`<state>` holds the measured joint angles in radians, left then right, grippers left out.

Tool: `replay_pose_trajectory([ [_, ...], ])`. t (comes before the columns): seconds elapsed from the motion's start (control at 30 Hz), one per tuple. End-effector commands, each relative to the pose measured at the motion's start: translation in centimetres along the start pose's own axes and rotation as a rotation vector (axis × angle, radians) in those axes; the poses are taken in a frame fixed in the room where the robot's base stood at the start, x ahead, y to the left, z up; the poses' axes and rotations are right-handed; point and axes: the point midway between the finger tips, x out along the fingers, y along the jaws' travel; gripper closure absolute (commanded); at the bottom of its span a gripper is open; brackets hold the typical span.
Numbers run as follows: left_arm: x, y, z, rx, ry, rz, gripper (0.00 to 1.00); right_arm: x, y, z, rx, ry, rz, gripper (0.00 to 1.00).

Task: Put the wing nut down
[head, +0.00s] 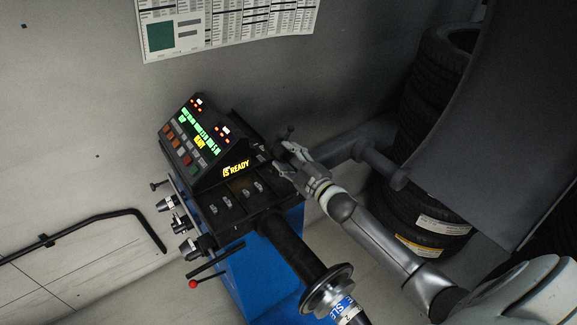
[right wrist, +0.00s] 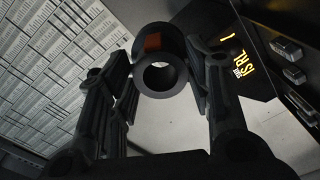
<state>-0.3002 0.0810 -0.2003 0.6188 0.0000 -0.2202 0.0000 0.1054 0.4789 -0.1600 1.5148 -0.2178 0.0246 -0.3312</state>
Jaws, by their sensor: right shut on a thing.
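My right gripper (head: 284,160) is at the right edge of the balancer's top tray, beside the lit display. In the right wrist view its fingers (right wrist: 162,92) are closed on both sides of a dark round hub with an open bore and an orange-red patch, which looks like the wing nut (right wrist: 158,48). In the head view the gripper mostly hides the nut; a small dark part (head: 283,132) shows just beyond the fingers. I cannot tell whether the nut touches anything below. My left gripper is not in view.
The blue wheel balancer (head: 250,270) has a tray (head: 225,208) with small metal weights and a shaft (head: 290,248) at the front. Cones (head: 187,247) hang on its left side. A dark arm (head: 350,148) and stacked tyres (head: 430,90) stand right.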

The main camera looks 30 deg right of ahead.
Motion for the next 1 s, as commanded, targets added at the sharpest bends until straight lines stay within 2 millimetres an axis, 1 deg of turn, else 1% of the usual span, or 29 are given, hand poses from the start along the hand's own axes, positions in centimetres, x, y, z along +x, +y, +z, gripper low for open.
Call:
replay_pose_trajectory([
  [0.03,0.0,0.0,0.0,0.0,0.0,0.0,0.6,0.2,0.2,0.0,0.0,0.004,0.005,0.82],
  [0.17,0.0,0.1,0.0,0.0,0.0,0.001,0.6,0.6,-0.2,0.5,0.0,0.004,0.004,0.82],
  [0.3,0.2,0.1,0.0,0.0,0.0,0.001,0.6,0.6,-2.1,1.6,0.002,0.003,0.003,0.82],
  [0.4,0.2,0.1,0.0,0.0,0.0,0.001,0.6,0.6,-2.7,1.9,0.003,0.005,0.004,0.82],
  [0.67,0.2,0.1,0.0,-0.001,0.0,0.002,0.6,0.6,-2.8,2.0,0.0,0.006,0.005,0.82],
  [0.93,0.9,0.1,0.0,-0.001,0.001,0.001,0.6,0.6,-3.5,2.4,0.0,0.005,0.005,0.82],
  [0.97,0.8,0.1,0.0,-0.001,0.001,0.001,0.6,0.5,-3.6,2.5,0.0,0.001,0.0,0.5],
  [1.0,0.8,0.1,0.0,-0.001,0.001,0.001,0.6,0.5,-3.6,2.5,0.0,0.001,0.0,0.45],
])
